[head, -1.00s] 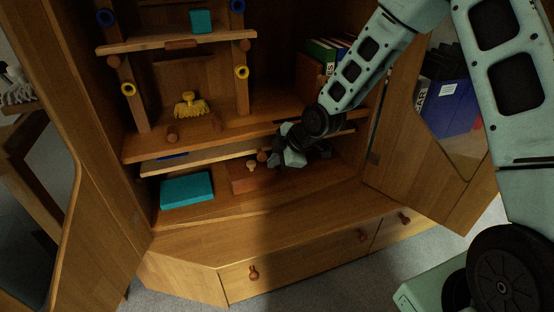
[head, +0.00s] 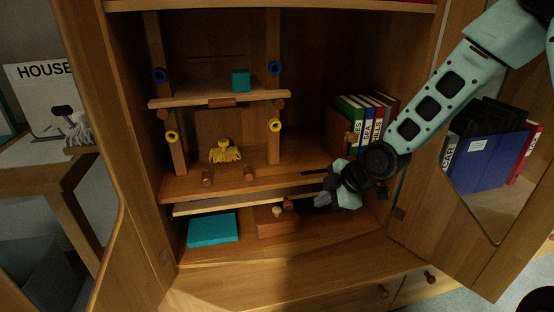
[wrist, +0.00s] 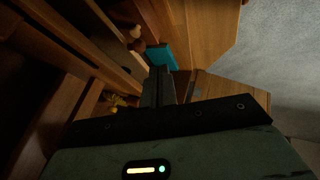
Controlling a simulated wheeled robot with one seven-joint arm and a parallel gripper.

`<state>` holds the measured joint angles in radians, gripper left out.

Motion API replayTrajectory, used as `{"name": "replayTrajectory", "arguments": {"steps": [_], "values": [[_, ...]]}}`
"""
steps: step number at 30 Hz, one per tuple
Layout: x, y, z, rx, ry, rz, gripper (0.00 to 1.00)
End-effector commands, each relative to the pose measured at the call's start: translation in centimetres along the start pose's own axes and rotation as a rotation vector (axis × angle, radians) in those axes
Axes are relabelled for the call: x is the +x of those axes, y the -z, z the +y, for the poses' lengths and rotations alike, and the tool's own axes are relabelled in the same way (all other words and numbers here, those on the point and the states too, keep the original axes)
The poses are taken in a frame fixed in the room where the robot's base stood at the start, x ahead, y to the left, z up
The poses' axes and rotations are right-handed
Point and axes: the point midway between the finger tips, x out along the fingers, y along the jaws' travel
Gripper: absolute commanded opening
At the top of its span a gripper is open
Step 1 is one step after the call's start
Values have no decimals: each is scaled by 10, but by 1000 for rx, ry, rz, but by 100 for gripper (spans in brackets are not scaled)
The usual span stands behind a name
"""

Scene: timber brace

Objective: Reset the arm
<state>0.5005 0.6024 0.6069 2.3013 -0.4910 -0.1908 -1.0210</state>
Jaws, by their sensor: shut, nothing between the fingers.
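My gripper (head: 322,200) is at the right side of the cabinet's lower opening in the head view, just right of a small wooden box with a round knob (head: 277,218). It is empty and its fingers are together. In the wrist view my gripper (wrist: 160,72) points into the cabinet, with a teal block (wrist: 160,55) beyond its fingertips. My arm reaches in from the upper right, past the open right door.
The teal block (head: 212,229) lies on the lower shelf at left. A yellow brush-like item (head: 225,151) and a teal cube (head: 240,81) sit on the shelves above. Books (head: 367,120) stand behind my wrist.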

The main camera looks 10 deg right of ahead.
Motion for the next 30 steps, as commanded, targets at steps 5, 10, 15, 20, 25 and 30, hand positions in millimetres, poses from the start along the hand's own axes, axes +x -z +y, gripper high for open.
{"name": "replayTrajectory", "arguments": {"steps": [5,10,15,20,25,30], "values": [[-7,19,-17,40,51,-43,0],[-38,62,-66,194,156,-185,0],[-84,99,-126,402,216,-340,0],[-121,118,-170,557,240,-437,0],[-154,129,-208,683,258,-511,0],[-187,138,-234,785,273,-568,0]]}}
